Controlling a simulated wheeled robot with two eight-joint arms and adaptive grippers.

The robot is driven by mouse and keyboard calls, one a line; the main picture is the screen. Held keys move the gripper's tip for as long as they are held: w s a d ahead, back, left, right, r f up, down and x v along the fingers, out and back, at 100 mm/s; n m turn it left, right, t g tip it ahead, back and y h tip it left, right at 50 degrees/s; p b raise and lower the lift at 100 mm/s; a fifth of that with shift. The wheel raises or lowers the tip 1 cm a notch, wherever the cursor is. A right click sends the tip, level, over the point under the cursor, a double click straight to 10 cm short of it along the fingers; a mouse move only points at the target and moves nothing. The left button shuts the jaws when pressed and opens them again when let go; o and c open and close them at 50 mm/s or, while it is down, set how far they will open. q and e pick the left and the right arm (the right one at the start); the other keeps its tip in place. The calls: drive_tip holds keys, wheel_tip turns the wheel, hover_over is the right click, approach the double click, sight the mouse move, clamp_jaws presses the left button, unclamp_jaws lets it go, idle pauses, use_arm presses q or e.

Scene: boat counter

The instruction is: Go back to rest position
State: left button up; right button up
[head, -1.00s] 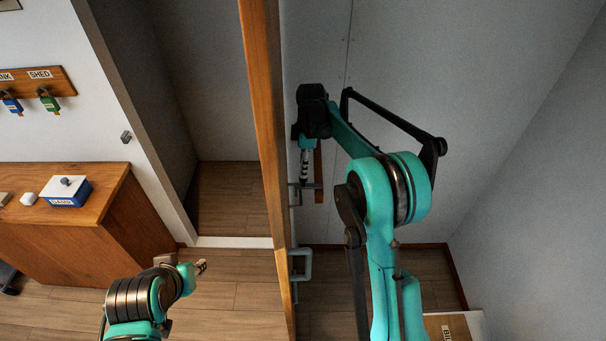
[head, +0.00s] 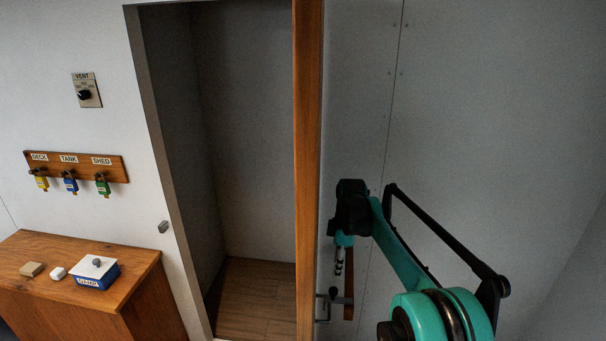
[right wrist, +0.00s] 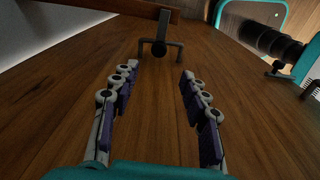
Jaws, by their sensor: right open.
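My right gripper (head: 339,262) hangs beside the right face of an open wooden door (head: 308,150), which I see nearly edge-on in the head view. In the right wrist view the gripper (right wrist: 157,80) is open, its two fingers apart with nothing between them. A dark metal door handle (right wrist: 160,48) stands beyond the fingertips on the brown wooden surface. The handle (head: 324,306) also shows low in the head view, below the gripper. My left gripper is not in view.
The doorway opens onto a small wood-floored space (head: 255,295). A wooden cabinet (head: 150,290) at left carries a blue and white box (head: 97,273) and small blocks. A key rack (head: 75,166) and vent switch (head: 87,90) are on the wall. Grey wall lies right.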

drive_tip(key=s+d+f+m+t+b, duration=0.15)
drive_tip(key=s+m+b, duration=0.3)
drive_tip(key=s, duration=0.45)
drive_tip(key=s+f+m+t+b, duration=0.1)
drive_tip(key=s+m+t+b, duration=0.1)
drive_tip(key=s+m+b, duration=0.45)
drive_tip(key=s+d+f+m+t+b, duration=0.1)
drive_tip(key=s+f+m+t+b, duration=0.2)
drive_tip(key=s+f, duration=1.1)
drive_tip(key=s+m+b, duration=0.1)
drive_tip(key=s+b, duration=0.1)
drive_tip(key=shift+s+d+h, duration=0.25)
drive_tip(key=shift+s+h, duration=0.1)
drive_tip(key=shift+h, duration=0.05)
drive_tip(key=shift+f+t, duration=0.1)
drive_tip(key=shift+t, duration=0.15)
